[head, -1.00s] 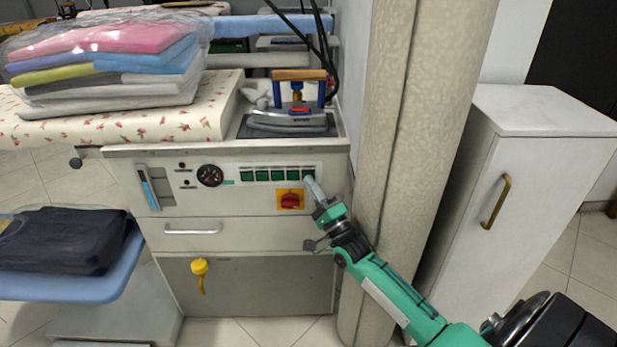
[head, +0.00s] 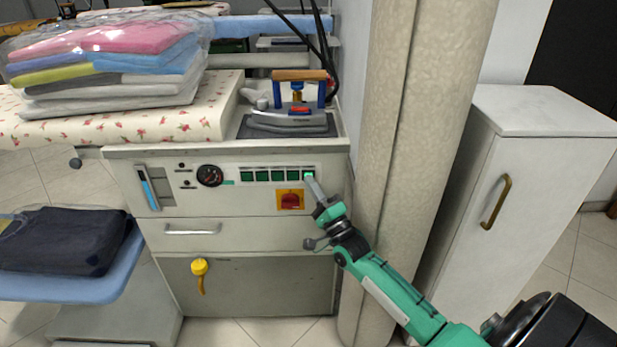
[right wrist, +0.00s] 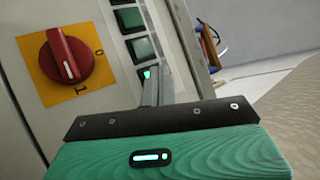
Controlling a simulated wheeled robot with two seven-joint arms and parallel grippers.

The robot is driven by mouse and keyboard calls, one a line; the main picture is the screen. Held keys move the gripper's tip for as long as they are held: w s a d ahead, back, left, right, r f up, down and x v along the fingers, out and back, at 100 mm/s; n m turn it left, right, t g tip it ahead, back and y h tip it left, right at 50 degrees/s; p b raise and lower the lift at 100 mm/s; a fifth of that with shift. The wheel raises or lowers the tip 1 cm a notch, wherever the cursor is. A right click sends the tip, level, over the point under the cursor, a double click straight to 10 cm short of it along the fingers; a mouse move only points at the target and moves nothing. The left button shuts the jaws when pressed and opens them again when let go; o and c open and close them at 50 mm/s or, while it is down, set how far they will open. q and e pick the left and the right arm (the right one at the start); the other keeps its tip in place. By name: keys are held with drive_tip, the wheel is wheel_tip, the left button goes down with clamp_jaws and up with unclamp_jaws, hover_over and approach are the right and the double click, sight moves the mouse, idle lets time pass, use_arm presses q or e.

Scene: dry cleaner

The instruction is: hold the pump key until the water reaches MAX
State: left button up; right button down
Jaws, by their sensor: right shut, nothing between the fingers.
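A row of square green keys (head: 277,176) sits on the grey front panel of the ironing station. The rightmost key (head: 309,174) glows brighter green in the head view. My right gripper (head: 313,184) is shut and empty, its tip at the lower edge of that key. In the right wrist view the shut fingers (right wrist: 151,91) reach up to the lit key (right wrist: 148,73) and partly hide it; whether they press it I cannot tell. The water gauge (head: 148,188), with a blue column, is at the panel's left; its marks are too small to read. My left gripper is out of view.
A red rotary switch (head: 290,200) on a yellow plate is just below the keys, close to my gripper. A round dial (head: 209,175) is left of the keys. An iron (head: 291,118) rests on top. A patterned column (head: 415,130) stands right of the station.

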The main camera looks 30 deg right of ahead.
drive_tip(key=shift+s, duration=0.1)
drive_tip(key=shift+s+a+p, duration=0.4)
drive_tip(key=shift+s+p, duration=0.1)
drive_tip(key=shift+s, duration=0.05)
drive_tip(key=s+a, duration=0.1)
drive_tip(key=s+p, duration=0.1)
drive_tip(key=s, duration=0.1)
drive_tip(key=s+a+p, duration=0.1)
drive_tip(key=shift+s+a, duration=0.15)
drive_tip(key=shift+a, duration=0.2)
idle(1.4)
